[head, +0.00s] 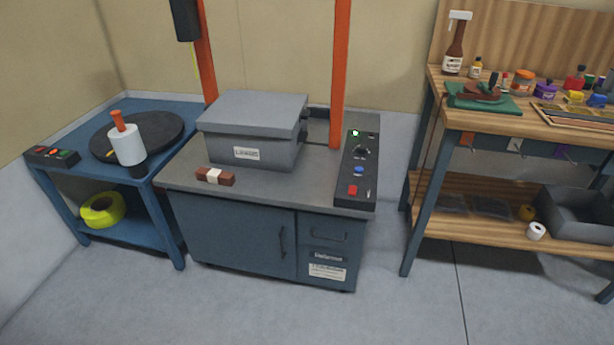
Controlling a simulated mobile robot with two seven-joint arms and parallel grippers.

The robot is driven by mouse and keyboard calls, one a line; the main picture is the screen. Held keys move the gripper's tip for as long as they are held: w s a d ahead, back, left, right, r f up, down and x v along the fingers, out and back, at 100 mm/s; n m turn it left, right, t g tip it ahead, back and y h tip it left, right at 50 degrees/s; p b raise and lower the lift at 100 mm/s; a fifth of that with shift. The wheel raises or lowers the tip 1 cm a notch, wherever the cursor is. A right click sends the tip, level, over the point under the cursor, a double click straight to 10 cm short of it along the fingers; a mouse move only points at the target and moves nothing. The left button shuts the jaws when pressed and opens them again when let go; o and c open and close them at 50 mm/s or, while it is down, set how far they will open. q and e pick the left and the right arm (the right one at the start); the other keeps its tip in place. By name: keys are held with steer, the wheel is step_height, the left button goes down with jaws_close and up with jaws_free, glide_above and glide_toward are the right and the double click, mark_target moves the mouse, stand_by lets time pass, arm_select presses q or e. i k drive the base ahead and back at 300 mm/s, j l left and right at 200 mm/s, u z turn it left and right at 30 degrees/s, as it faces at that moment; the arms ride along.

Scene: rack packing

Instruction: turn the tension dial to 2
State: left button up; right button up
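A black control panel (357,178) lies along the right end of the dark blue machine cabinet's top. A dark dial (362,151) sits near the panel's far end; its pointer and numbers are too small to read. A lit whitish-green lamp (355,133) is beyond the dial. A blue button (359,170) and a red button (352,190) are on the nearer part, with a small metal switch (368,194) beside the red one. Neither of my grippers shows in the head view.
A grey lidded box (252,130) and a brown bundle with a white band (215,176) sit left of the panel. Orange posts (341,70) rise behind. A blue turntable bench (70,150) stands left, a wooden workbench (560,135) right. The floor in front is clear.

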mark_target(362, 148)
steer(key=i+l+z, duration=0.45)
steer(key=i+l, duration=0.5)
steer(key=i, duration=0.05)
